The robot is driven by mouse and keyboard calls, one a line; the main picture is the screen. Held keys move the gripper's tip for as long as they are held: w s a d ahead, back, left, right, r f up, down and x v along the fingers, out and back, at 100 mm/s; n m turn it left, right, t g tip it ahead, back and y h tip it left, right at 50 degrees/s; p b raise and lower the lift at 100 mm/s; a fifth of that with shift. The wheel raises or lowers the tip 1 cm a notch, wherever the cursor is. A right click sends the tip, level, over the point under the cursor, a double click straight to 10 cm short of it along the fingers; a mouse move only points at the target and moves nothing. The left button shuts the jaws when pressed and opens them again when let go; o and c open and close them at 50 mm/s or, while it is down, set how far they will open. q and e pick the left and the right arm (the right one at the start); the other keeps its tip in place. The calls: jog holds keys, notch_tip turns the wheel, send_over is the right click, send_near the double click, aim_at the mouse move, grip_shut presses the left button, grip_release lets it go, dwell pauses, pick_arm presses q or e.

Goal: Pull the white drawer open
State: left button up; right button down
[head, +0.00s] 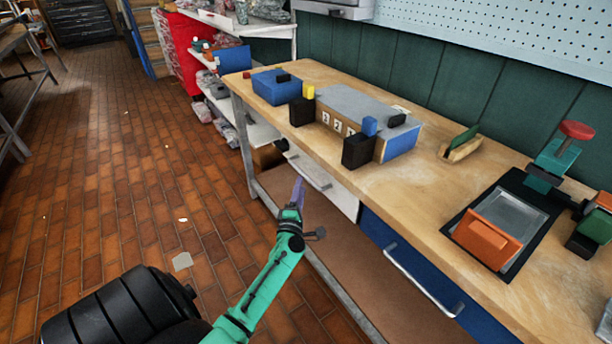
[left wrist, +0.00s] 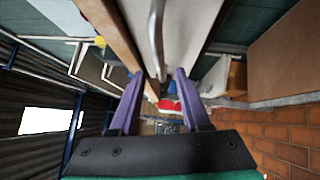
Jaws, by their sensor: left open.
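The white drawer (head: 339,191) is under the wooden workbench top, left of a blue drawer. Its front looks about flush with the bench, and its metal bar handle (head: 310,172) runs along it. My left gripper (head: 299,188), with purple fingers, is in front of the drawer near the handle. In the left wrist view the fingers (left wrist: 159,82) are open with nothing gripped. The handle (left wrist: 156,35) lines up with the gap between them, beside the white drawer front (left wrist: 188,40). I cannot tell whether the handle is between the fingertips. My right gripper is out of view.
The blue drawer (head: 390,240) has its own bar handle (head: 422,280). The workbench top (head: 430,190) carries a grey-topped box (head: 350,108), a blue box (head: 277,87) and a black tray with an orange block (head: 486,239). A metal bench leg (head: 241,140) stands left. The brick floor left is mostly clear.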

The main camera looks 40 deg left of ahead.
aim_at(304, 173)
pick_arm(q)
jog(key=x, duration=0.6)
jog(key=shift+w+b, duration=0.1)
jog(key=shift+b, duration=0.2)
jog(key=shift+c, duration=0.4)
grip_shut()
jog(key=shift+f, duration=0.1)
dwell(0.5)
